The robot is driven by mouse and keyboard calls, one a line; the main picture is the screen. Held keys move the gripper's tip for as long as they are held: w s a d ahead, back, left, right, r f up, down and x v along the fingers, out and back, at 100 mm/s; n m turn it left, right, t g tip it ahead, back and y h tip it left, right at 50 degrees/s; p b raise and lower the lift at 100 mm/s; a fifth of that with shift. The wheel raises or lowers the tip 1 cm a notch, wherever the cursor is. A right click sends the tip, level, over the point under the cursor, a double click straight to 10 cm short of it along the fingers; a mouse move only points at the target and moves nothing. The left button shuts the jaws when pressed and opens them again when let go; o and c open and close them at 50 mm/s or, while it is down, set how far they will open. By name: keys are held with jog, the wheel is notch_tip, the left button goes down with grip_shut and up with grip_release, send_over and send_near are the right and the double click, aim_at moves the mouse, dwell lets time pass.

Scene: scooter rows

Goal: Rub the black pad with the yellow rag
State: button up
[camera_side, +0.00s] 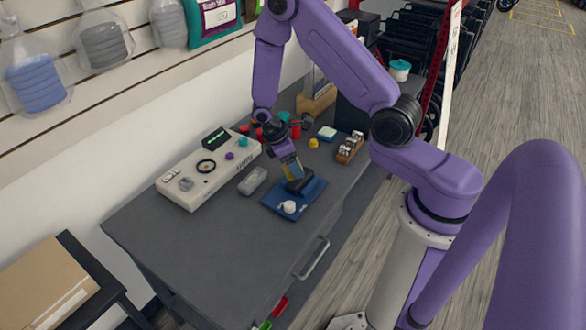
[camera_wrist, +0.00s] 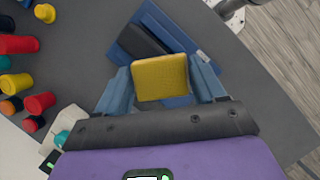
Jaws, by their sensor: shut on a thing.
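The yellow rag (camera_wrist: 160,77) is a folded square between the two blue fingers of my gripper (camera_wrist: 163,80) in the wrist view. In the side view my gripper (camera_side: 291,167) is low over the desk, and a little of the rag shows at its fingertips. The black pad (camera_wrist: 143,41) lies on a blue board (camera_wrist: 190,44), partly hidden behind the rag in the wrist view. In the side view the black pad (camera_side: 300,185) is just below and beside the rag. I cannot tell whether the rag touches the pad.
A white round piece (camera_side: 289,207) sits on the board's near part. A grey case (camera_side: 252,181) lies to the left, beside a white control panel (camera_side: 210,168). Several red and teal cups (camera_side: 284,117) stand behind. The desk's (camera_side: 215,250) front left is clear.

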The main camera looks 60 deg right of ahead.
jog(key=shift+r, duration=1.6)
